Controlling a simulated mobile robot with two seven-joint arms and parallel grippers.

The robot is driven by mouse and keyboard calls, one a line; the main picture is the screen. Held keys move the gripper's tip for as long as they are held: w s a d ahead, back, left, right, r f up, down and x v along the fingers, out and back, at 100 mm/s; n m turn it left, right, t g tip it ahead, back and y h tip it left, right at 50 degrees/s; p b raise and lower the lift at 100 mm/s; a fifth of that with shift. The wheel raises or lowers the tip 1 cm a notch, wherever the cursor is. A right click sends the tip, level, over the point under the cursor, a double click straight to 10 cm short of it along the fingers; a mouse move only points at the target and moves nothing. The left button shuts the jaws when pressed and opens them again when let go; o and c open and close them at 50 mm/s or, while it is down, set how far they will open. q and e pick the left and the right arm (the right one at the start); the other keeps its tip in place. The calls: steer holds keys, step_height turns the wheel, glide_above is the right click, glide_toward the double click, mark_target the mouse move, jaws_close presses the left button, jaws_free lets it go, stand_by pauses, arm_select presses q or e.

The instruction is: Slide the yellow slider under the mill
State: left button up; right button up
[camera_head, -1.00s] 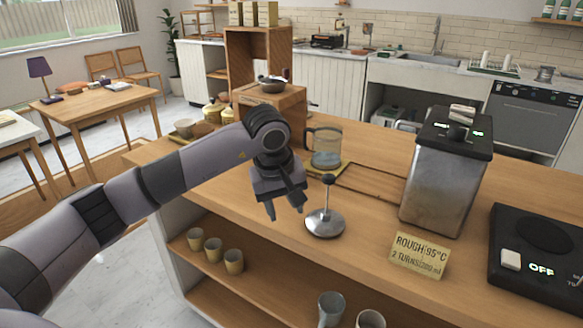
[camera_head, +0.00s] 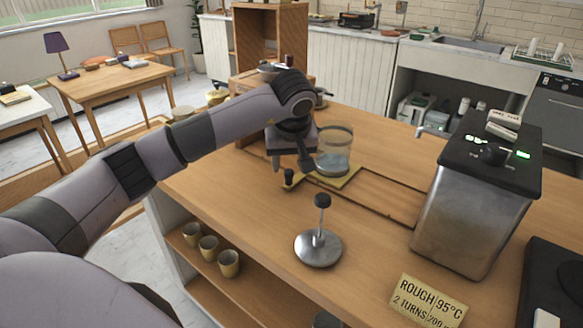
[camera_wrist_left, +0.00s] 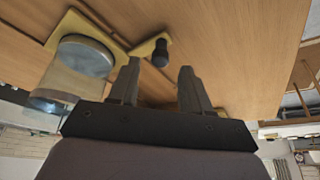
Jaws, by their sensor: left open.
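The yellow slider (camera_head: 345,178) is a flat yellow plate on the counter with a glass jug (camera_head: 335,150) standing on it. A black knob (camera_head: 289,177) rises from its left end; the plate also shows in the left wrist view (camera_wrist_left: 72,22), with the knob (camera_wrist_left: 160,53). My left gripper (camera_head: 291,164) is open and empty, just above the knob. In the left wrist view the knob lies between and slightly beyond the fingertips (camera_wrist_left: 160,67). The wooden body that looks like the mill (camera_head: 246,82) is behind my left wrist, mostly hidden. My right gripper is out of view.
A metal tamper (camera_head: 318,247) stands in front of the slider. A steel machine (camera_head: 470,205) and a lettered sign (camera_head: 428,300) are on the right. A track in the counter (camera_head: 385,190) runs right from the slider. Cups (camera_head: 209,247) sit on the shelf below.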

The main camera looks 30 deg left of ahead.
mark_target(288, 170)
arm_select(q)
steer(key=shift+x, duration=2.1)
jaws_close()
steer(key=shift+a, duration=0.1)
